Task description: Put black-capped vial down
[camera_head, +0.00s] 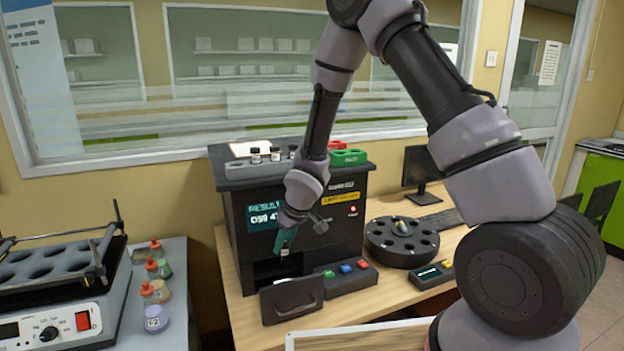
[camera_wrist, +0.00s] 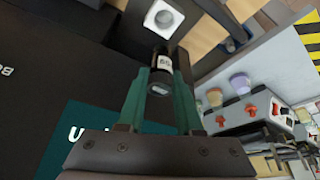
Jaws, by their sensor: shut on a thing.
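The black-capped vial (camera_wrist: 160,62) is dark with a white label and sits between the two teal fingers in the wrist view. My gripper (camera_wrist: 161,78) is shut on it. In the head view my gripper (camera_head: 285,241) points down in front of the black analyzer (camera_head: 235,213), just above its dark front opening; the vial is too small there to make out clearly. A white square holder with a round hole (camera_wrist: 163,18) lies beyond the vial's far end in the wrist view, apparently apart from it.
A dark open flap (camera_head: 292,298) and a button panel (camera_head: 349,278) stand before the analyzer. Several small vials (camera_head: 275,153) and a green rack (camera_head: 348,157) are on its top. A round black carousel (camera_head: 402,243) is right. Capped bottles (camera_head: 155,318) stand left.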

